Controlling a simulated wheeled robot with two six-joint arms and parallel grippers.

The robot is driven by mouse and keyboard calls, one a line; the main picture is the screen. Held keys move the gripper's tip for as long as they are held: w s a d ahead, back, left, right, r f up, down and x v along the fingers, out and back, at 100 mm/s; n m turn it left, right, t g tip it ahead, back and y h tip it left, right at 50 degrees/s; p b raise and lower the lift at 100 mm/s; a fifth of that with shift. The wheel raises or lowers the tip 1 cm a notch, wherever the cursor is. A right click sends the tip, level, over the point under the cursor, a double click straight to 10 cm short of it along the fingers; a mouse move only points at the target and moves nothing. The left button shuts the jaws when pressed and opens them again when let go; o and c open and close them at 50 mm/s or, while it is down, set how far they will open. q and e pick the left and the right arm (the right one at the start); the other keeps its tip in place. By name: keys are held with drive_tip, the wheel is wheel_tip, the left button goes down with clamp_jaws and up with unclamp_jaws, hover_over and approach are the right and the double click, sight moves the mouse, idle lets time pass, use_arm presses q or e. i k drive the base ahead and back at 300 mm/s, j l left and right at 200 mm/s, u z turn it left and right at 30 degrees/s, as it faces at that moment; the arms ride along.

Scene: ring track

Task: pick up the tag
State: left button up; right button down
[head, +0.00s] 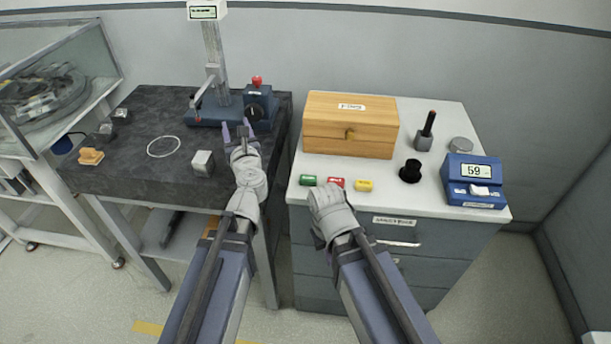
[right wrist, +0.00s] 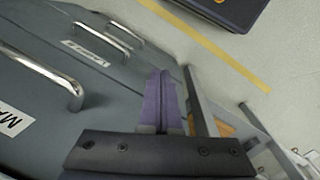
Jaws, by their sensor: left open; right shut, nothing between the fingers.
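Three small labelled pieces lie in a row at the front left of the white cabinet top: a green tag (head: 308,180), a red tag (head: 336,183) and a yellow tag (head: 364,186). I cannot tell which one is meant. My left gripper (head: 237,130) is open and empty above the dark table, in front of the blue stand. My right gripper (right wrist: 161,98) is shut and empty, its purple fingers together before the drawer fronts. In the head view its wrist is at the cabinet's front edge, just below the red and yellow tags, and its fingers are hidden.
The dark table (head: 130,185) holds a blue stand (head: 213,113), a metal block (head: 203,162) and a white ring. Drawer handles (right wrist: 50,68) jut out.

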sight(308, 181)
drive_tip(key=k+l+z, duration=0.15)
drive_tip(key=k+l, duration=0.65)
drive_tip(key=l, duration=0.1)
